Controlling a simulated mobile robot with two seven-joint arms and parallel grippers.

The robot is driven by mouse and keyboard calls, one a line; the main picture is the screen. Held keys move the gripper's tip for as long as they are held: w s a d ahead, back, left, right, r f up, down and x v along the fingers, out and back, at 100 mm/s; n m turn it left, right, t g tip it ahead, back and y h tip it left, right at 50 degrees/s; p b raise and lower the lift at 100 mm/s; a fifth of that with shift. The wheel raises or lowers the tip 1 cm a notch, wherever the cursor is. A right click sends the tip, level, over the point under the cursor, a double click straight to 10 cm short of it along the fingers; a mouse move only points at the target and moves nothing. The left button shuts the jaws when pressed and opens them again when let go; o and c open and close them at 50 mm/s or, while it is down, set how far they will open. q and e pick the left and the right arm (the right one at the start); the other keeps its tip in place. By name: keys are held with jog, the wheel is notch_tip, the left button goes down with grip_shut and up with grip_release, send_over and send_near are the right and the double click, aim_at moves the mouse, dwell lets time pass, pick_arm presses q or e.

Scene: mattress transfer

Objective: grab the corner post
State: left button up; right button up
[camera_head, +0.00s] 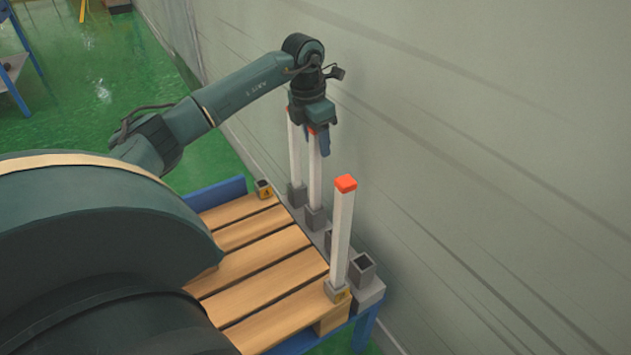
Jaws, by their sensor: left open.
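Three white corner posts with orange-red tops show. One post (342,238) stands upright in a socket at the pallet's near right corner. Two more stand upright in grey holders on the strip along the wall: a middle post (315,177) and a far post (295,155). My left gripper (321,146) points down over the middle post, its blue fingers open at the height of that post's top. The gripper partly hides the tops of both these posts; I cannot tell whether the fingers are around the middle post or beside it. My right gripper is not in view.
The slatted wooden pallet (258,262) lies on a blue-framed table (222,192). An empty socket (263,188) sits at its far corner, and an empty grey holder (362,268) is beside the near post. The grey wall (480,160) runs close along the right.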

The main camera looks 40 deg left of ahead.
pick_arm(q)
jog(key=shift+f, duration=0.1)
grip_shut()
dwell(0.5)
